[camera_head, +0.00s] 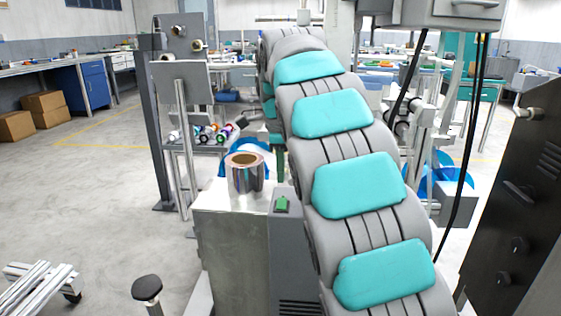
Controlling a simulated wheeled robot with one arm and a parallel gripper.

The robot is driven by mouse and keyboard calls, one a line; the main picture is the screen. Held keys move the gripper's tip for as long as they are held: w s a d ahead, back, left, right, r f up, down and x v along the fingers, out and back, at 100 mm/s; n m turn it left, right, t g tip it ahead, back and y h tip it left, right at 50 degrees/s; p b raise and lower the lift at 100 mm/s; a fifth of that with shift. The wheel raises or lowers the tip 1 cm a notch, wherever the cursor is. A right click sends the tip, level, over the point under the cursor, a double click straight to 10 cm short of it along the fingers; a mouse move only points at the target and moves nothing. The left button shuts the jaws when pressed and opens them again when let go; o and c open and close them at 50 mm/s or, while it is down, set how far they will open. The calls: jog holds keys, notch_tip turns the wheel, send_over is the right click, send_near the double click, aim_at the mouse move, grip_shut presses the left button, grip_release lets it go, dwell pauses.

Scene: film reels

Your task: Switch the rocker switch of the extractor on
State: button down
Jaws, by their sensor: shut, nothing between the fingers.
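A small green rocker switch (281,205) sits on top of a narrow grey cabinet, which looks like the extractor (284,245). Vent slots show low on the cabinet's front. The switch is in plain sight, but its tilt is too small to read. My grey arm with teal pads rises just right of the cabinet and bends away at the top of the picture. My gripper is not visible. The cabinet's right side is partly hidden behind the arm.
A shiny film reel (245,180) stands on a pale metal box (230,235) left of the switch. Behind it, a rack (205,150) holds several colourful rolls. A dark machine panel (510,220) stands at right. Metal bars (38,285) lie low at left. Open floor (95,200) spreads at left.

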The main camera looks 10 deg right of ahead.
aim_at(281, 204)
jog(key=f, duration=0.5)
jog(key=shift+w+d+f, duration=0.1)
jog(key=shift+w+f, duration=0.1)
jog(key=shift+w, duration=0.2)
jog(key=shift+w+f, duration=0.1)
jog(key=shift+f, duration=0.3)
jog(key=shift+d+f, duration=0.1)
jog(key=shift+w+f, duration=0.15)
jog(key=shift+f, duration=0.3)
jog(key=shift+s+a, duration=0.2)
jog(key=shift+s, duration=0.65)
